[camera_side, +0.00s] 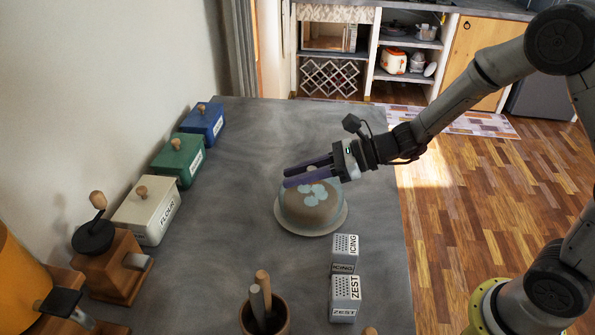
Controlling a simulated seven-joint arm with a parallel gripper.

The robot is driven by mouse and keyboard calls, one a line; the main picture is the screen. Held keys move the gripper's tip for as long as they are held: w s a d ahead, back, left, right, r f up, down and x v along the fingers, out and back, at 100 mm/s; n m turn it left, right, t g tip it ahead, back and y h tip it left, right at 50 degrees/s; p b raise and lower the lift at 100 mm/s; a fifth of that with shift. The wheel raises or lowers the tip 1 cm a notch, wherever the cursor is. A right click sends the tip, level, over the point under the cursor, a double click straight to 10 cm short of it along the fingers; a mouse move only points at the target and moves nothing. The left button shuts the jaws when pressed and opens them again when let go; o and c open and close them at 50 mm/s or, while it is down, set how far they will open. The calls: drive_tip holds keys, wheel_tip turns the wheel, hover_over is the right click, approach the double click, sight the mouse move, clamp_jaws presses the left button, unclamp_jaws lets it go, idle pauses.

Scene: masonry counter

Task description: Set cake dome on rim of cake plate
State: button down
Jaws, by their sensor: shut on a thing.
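The cake dome (294,206) is a rounded brownish cover with pale blue patches near its top. It is over the pale round cake plate (288,229), whose rim shows around its lower edge. I cannot tell from this view whether the dome's edge touches the rim or is slightly above it. My gripper (289,177) reaches in from the right, its two dark purple fingers level above the dome. It is shut on the dome's small knob (312,168), which shows partly between the fingers. The dome looks about upright.
Two shakers, one marked icing (345,247) and one marked zest (345,290), stand in front of the plate. A utensil pot (265,318) is nearer. Blue, green and cream canisters (148,215) and a grinder (110,265) line the wall. The counter behind the plate is clear.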

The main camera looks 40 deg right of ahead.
drive_tip(key=shift+f, duration=0.3)
drive_tip(key=c, duration=0.6)
unclamp_jaws()
drive_tip(key=v, duration=1.3)
drive_tip(key=shift+s+d+r, duration=0.15)
drive_tip(key=shift+s+d, duration=0.1)
drive_tip(key=shift+a, duration=0.1)
